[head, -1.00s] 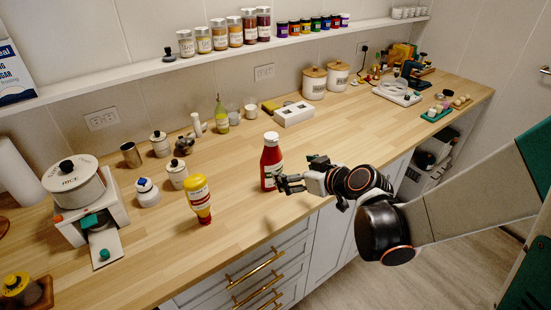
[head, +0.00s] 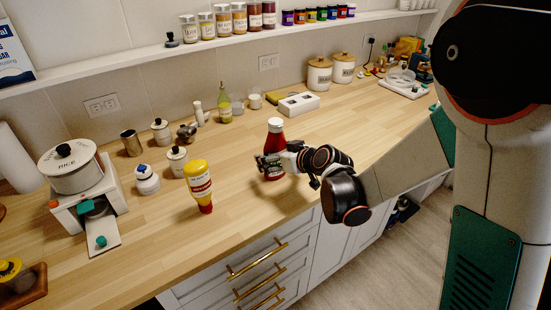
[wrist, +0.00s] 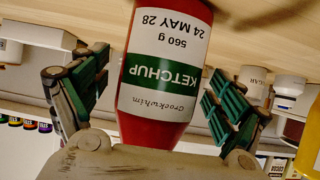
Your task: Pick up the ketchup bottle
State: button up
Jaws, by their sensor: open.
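The red ketchup bottle (head: 275,140) with a white cap stands upright on the wooden counter, near its front edge. My gripper (head: 268,165) is at the bottle, reaching in from the right. In the wrist view the ketchup bottle (wrist: 165,75) appears upside down, its label reading "KETCHUP". It is between the two green-padded fingers of my gripper (wrist: 160,95). The fingers are open, with a visible gap on each side of the bottle. Part of the bottle's lower body is hidden behind the gripper in the head view.
A yellow mustard bottle (head: 199,184) stands on its cap to the left. A green-yellow bottle (head: 225,103) and a white box (head: 299,104) are behind. The counter between is clear.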

jog(key=shift+w+a+f, duration=0.15)
jog(key=shift+w, duration=0.1)
jog(key=c, duration=1.6)
jog(key=shift+o, duration=0.2)
notch_tip(320, 180, up, 20)
jog(key=p, duration=0.7)
send_over(276, 121)
jog(key=shift+w, duration=0.1)
notch_tip(276, 121, up, 12)
jog(key=p, duration=0.9)
